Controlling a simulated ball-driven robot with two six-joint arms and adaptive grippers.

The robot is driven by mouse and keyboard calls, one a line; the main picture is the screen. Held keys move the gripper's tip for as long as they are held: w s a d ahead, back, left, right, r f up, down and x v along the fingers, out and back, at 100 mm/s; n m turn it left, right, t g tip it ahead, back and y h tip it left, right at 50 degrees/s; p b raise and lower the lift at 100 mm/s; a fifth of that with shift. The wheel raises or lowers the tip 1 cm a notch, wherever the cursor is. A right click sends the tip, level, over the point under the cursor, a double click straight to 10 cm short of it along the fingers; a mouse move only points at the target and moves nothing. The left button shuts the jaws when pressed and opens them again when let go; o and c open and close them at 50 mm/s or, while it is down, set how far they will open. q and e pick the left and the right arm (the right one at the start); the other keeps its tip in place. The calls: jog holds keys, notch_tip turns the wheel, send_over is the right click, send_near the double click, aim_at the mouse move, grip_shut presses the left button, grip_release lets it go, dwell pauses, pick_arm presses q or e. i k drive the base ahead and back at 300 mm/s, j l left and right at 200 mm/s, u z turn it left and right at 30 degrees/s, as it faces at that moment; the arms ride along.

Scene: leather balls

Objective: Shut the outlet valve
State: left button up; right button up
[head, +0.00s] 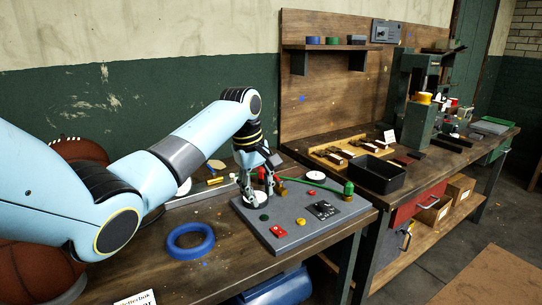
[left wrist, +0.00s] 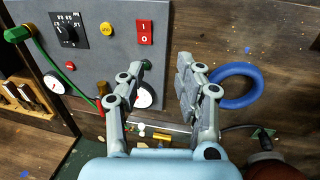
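The grey control panel (head: 285,228) lies on the workbench and also shows in the left wrist view (left wrist: 100,50). Red and brass fittings (head: 282,188) sit at its back edge beside my left gripper. A green hose (head: 318,186) runs from them to a green-capped fitting (head: 348,189). In the left wrist view the hose's red end (left wrist: 100,104) is partly hidden by a finger. I cannot tell for sure which fitting is the outlet valve. My left gripper (head: 258,194) points down over the panel's left part, fingers apart and empty; it also shows in the wrist view (left wrist: 163,68). My right gripper is out of view.
On the panel are a red switch (head: 278,231), a yellow button (head: 300,222), a black selector (head: 323,209) and a white gauge (head: 315,178). A blue ring (head: 190,252) lies left of it. A black bin (head: 377,184) stands on the bench behind.

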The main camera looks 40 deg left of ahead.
aim_at(279, 181)
jog(key=i+j, duration=0.75)
